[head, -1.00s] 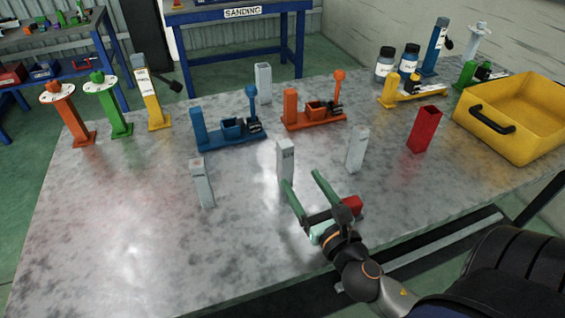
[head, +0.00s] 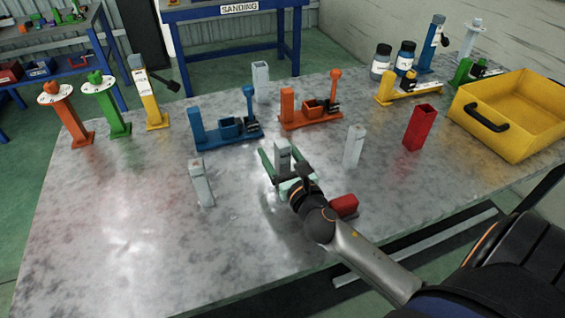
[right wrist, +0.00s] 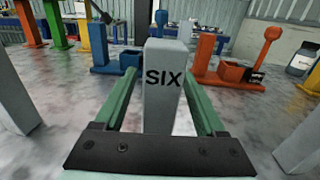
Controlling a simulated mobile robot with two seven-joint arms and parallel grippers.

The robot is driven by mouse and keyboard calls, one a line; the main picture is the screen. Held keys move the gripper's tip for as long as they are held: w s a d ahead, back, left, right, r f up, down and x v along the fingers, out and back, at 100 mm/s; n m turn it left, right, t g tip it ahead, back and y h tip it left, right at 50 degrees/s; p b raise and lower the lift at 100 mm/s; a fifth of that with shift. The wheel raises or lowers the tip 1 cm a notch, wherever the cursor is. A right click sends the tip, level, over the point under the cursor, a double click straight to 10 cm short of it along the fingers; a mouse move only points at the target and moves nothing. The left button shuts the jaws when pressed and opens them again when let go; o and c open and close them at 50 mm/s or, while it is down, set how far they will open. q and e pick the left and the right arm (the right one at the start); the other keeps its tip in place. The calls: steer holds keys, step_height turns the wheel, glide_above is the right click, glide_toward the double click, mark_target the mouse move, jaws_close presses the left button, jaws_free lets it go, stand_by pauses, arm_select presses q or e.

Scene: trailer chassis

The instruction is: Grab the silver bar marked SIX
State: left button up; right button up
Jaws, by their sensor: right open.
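The silver bar marked SIX (right wrist: 164,92) stands upright on the metal table, its black lettering facing the right wrist camera. In the head view the same bar (head: 282,154) shows its upper part above my right gripper. My right gripper (head: 283,160) is open, with its green fingers on either side of the bar. In the right wrist view the gripper (right wrist: 163,95) shows a gap between each finger and the bar, wider on the left. The bar's lower end is hidden behind the gripper's palm. My left gripper is not in view.
Other silver bars stand to the left (head: 202,183), right (head: 354,146) and behind (head: 261,82). A red block (head: 344,205) lies beside my right wrist. Blue (head: 225,128) and orange (head: 311,109) fixtures stand behind the bar. A yellow bin (head: 515,112) is at the right.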

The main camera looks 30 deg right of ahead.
steer(key=shift+w, duration=0.2)
jaws_close()
stand_by(0.5)
